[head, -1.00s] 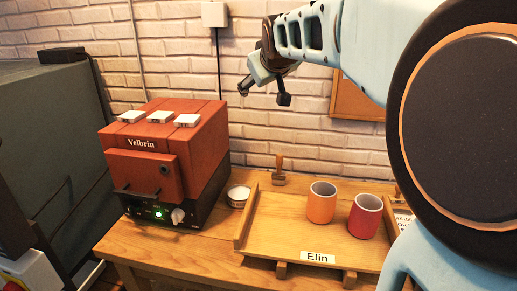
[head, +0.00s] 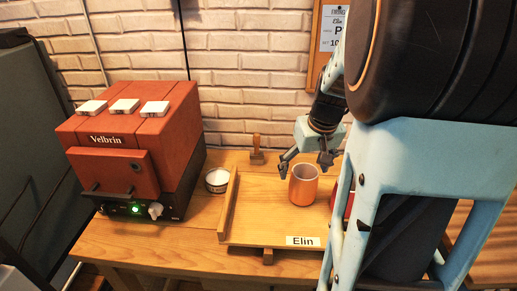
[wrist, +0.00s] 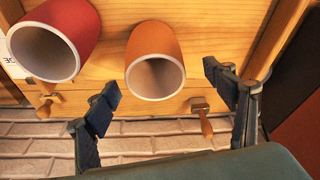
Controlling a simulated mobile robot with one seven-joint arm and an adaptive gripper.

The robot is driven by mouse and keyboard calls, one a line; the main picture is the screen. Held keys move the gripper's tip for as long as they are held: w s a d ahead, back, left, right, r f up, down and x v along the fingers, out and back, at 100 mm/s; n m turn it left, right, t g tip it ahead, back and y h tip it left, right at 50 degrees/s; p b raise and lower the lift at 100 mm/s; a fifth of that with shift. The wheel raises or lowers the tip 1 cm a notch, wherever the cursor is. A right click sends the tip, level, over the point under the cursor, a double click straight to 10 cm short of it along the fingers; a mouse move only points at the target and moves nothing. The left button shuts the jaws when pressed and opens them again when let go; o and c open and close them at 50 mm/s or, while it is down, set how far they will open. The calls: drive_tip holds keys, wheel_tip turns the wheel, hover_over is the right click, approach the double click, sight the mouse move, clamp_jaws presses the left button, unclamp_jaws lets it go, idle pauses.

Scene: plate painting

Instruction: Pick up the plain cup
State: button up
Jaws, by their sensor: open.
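An orange cup (head: 303,190) with a pale inside stands upright on the wooden tray (head: 262,232). It also shows in the wrist view (wrist: 152,42), its mouth toward the camera. A red cup (head: 350,206) is mostly hidden behind my arm in the head view; the wrist view shows it at left (wrist: 58,32). Both cups look unpatterned on the sides I see. My gripper (head: 304,168) is open and empty, over the orange cup's far side. In the wrist view its fingers (wrist: 160,86) are spread below and to either side of the orange cup's rim.
A red kiln (head: 130,150) marked "Velbrin" stands left of the tray. A small white-topped tin (head: 217,180) sits between them. A wooden-handled stamp (head: 257,152) stands behind the tray near the brick wall. An "Elin" label (head: 303,241) is on the tray's front edge.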

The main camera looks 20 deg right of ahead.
drive_tip(key=x, duration=0.8)
drive_tip(key=shift+s+d+f, duration=0.15)
drive_tip(key=shift+d, duration=0.15)
drive_tip(key=shift+c, duration=0.7)
drive_tip(key=c, duration=1.3)
drive_tip(key=shift+c, duration=0.2)
